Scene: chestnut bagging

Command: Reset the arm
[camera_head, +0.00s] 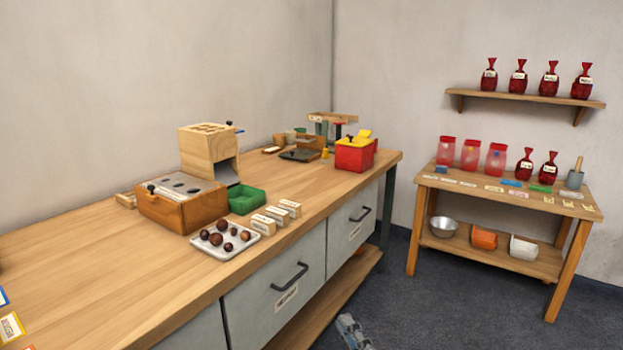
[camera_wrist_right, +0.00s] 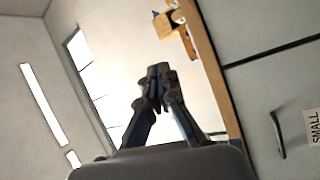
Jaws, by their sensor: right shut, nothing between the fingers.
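My right gripper (camera_head: 352,332) shows at the bottom edge of the head view, low in front of the workbench drawers and above the dark floor. In the right wrist view its fingers (camera_wrist_right: 158,76) are together and hold nothing. The gripper is apart from the bench (camera_head: 110,262) and from everything on it. The wrist view looks across at the bench edge and a drawer front with a label reading SMALL (camera_wrist_right: 314,127). My left gripper is in neither view.
On the bench stand a wooden box (camera_head: 180,212), a tray of chestnuts (camera_head: 213,252), a green bin (camera_head: 246,199), a wooden hopper (camera_head: 205,150) and a red container (camera_head: 352,158). A side table (camera_head: 450,186) with bags stands at the right. Floor lies clear between.

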